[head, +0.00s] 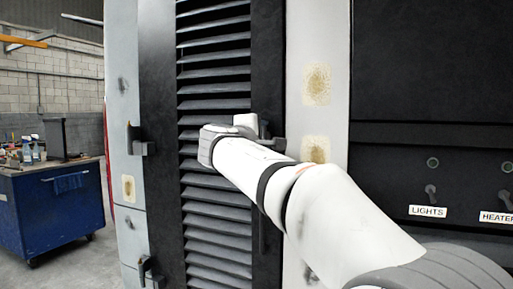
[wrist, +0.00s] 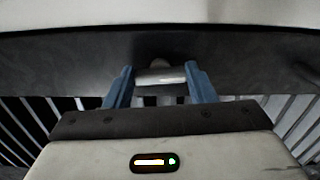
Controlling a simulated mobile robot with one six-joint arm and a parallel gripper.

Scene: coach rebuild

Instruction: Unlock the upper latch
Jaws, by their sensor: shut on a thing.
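The louvred panel (head: 213,85) stands upright in the head view, with a dark latch (head: 278,143) on its right border. My white arm reaches in from the lower right and hides much of this latch. In the wrist view my gripper (wrist: 160,70) has its two blue fingers on either side of a short pale metallic latch handle (wrist: 160,76), shut on it. The fingertips are hidden behind my arm in the head view. The handle lies crosswise between the fingers, in front of the dark border strip. Whether the latch is locked cannot be told.
Two more dark latches sit on the panel's left side, one higher (head: 142,141) and one low (head: 150,270). A black switch panel (head: 430,100) with labelled LIGHTS and HEATER switches is at right. A blue tool cart (head: 50,205) stands at far left, with open floor beside it.

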